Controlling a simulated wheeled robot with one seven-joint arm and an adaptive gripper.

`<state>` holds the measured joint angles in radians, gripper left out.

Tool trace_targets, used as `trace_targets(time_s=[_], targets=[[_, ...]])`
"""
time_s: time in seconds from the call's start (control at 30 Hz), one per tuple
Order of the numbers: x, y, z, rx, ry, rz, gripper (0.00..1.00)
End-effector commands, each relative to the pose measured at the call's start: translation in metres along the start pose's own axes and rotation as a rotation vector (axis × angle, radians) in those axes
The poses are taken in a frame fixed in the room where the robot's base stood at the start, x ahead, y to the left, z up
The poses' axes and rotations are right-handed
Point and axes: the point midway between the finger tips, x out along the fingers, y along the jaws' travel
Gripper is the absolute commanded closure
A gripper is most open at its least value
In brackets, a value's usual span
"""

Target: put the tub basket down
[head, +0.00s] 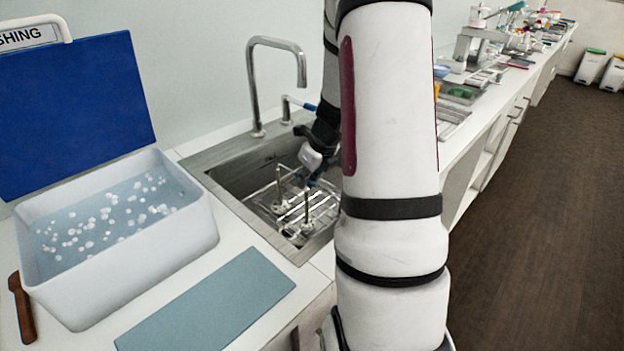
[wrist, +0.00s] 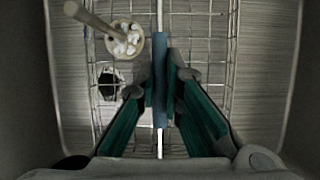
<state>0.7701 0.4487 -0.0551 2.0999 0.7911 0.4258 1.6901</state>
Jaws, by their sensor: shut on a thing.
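The tub basket (head: 322,210) is a wire basket inside the steel sink in the head view. In the wrist view its wire mesh (wrist: 205,55) spreads below my gripper, and its handle with a blue sleeve (wrist: 160,60) runs up the middle. My gripper (wrist: 161,92) is shut on that sleeve, a teal finger on each side. In the head view my gripper (head: 313,180) is low in the sink, partly hidden by my arm. I cannot tell whether the basket touches the sink floor. A round cup with white pieces and a rod (wrist: 125,40) shows at the basket's upper left.
The sink (head: 225,185) walls surround the basket closely, and a tall faucet (head: 252,85) rises behind it. Left are a white tub of liquid with floating white pieces (head: 150,250), a blue-grey mat (head: 205,305) and a brown-handled tool (head: 22,310). A dark drain hole (wrist: 108,80) shows through the mesh.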

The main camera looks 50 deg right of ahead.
Motion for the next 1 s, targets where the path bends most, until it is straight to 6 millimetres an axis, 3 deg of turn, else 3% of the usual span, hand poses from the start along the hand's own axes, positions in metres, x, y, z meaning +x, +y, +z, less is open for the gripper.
trace_targets(time_s=[0.2, 0.37, 0.73, 0.77, 0.83, 1.0], targets=[[-0.001, -0.024, 0.001, 0.001, -0.001, -0.001, 1.00], [0.011, -0.023, -0.004, 0.001, -0.001, 0.000, 1.00], [0.014, -0.022, -0.005, 0.000, -0.001, 0.000, 1.00], [0.013, -0.022, -0.005, 0.000, 0.000, 0.001, 0.85], [0.013, -0.022, -0.005, 0.000, 0.000, 0.001, 0.72], [0.013, -0.022, -0.005, 0.000, 0.000, 0.001, 0.72]])
